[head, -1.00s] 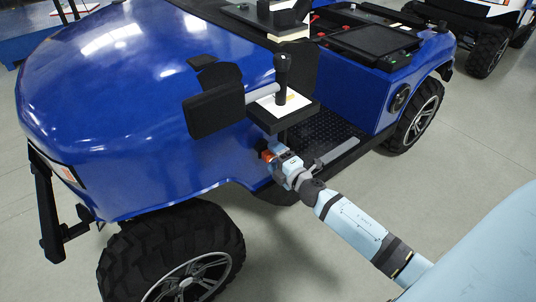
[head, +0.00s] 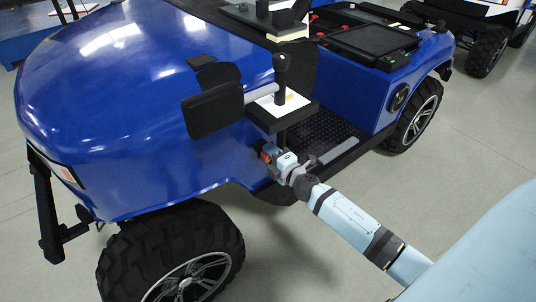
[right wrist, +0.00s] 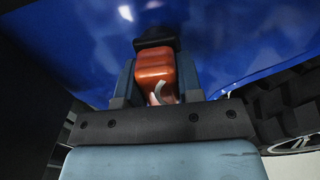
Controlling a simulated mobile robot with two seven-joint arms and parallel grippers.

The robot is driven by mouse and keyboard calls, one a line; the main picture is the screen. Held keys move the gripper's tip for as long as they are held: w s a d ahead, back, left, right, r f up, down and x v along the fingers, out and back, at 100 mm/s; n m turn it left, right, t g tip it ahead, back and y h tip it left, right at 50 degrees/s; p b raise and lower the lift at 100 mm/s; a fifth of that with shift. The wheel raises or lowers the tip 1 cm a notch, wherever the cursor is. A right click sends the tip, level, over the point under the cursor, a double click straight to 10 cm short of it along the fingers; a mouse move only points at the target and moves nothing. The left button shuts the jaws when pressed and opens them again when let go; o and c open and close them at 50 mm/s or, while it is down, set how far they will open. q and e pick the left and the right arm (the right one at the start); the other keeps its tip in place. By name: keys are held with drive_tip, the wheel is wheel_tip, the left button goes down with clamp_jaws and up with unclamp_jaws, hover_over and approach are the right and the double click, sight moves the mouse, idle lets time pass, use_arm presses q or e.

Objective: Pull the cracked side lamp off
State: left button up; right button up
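The cracked side lamp (right wrist: 155,66) is an orange block with a pale, curved crack mark near its lower end. In the right wrist view a black mount sits at its far end, against the blue body. My right gripper (right wrist: 157,82) has one finger on each side of the lamp, both close against it with no clear gap. In the head view the lamp (head: 266,157) shows as a small orange patch at the tip of my right gripper (head: 273,153), low on the cart's side behind the front wheel. My left gripper is not in view.
The blue cart (head: 150,110) fills the left and middle. A black mirror (head: 214,112) and a shelf with a black lever (head: 281,70) stick out above my right arm. The front tyre (head: 170,250) is below left. Grey floor lies open to the right.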

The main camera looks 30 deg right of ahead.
clamp_jaws()
drive_tip(key=shift+s, duration=0.15)
drive_tip(key=shift+s, duration=0.45)
drive_tip(key=shift+c, duration=1.3)
unclamp_jaws()
clamp_jaws()
